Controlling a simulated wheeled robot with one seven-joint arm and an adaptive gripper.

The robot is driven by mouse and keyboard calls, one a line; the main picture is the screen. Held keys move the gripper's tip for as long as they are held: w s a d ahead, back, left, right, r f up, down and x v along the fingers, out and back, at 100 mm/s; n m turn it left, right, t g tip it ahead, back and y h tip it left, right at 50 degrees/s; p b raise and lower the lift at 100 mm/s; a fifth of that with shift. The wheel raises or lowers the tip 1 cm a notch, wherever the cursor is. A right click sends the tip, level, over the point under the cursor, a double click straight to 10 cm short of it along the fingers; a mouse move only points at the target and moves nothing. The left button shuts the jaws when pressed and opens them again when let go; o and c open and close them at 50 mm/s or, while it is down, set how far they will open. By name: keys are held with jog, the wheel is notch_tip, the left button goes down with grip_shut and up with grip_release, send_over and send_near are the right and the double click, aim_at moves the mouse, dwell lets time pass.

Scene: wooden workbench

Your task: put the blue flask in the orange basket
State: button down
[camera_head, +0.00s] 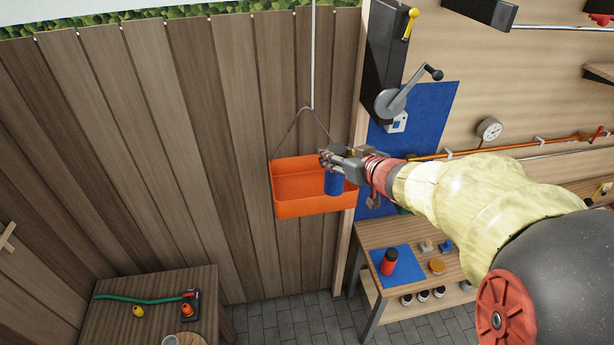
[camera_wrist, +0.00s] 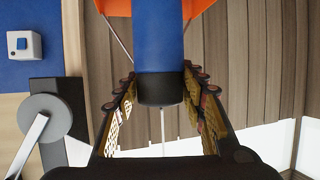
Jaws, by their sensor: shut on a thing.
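The orange basket (camera_head: 285,207) hangs by a cord and wire handle in front of the wooden fence. My gripper (camera_head: 334,160) is at the right part of the basket and is shut on the blue flask (camera_head: 334,184). The flask hangs upright below the fingers, its body overlapping the basket's opening in the head view. In the wrist view the blue flask (camera_wrist: 158,40) with its dark cap lies between the two fingers (camera_wrist: 160,95). A strip of the orange basket (camera_wrist: 196,8) shows behind it at the top. I cannot tell whether the flask touches the basket.
A workbench (camera_head: 372,237) at the lower right holds a red and black flask (camera_head: 389,262) on a blue mat and small parts. A crank winch (camera_head: 390,104) is on the wall above. A low wooden table (camera_head: 105,312) stands at the lower left.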

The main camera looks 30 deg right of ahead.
jog(key=w+a+f, duration=0.3)
jog(key=w+f, duration=0.9)
jog(key=shift+a+f+b, duration=0.15)
jog(key=shift+a+b, duration=0.05)
jog(key=shift+b, duration=0.25)
jog(key=shift+f, duration=0.1)
jog(key=shift+f, duration=0.2)
jog(key=c, duration=1.1)
grip_release()
jog(key=shift+r, duration=0.1)
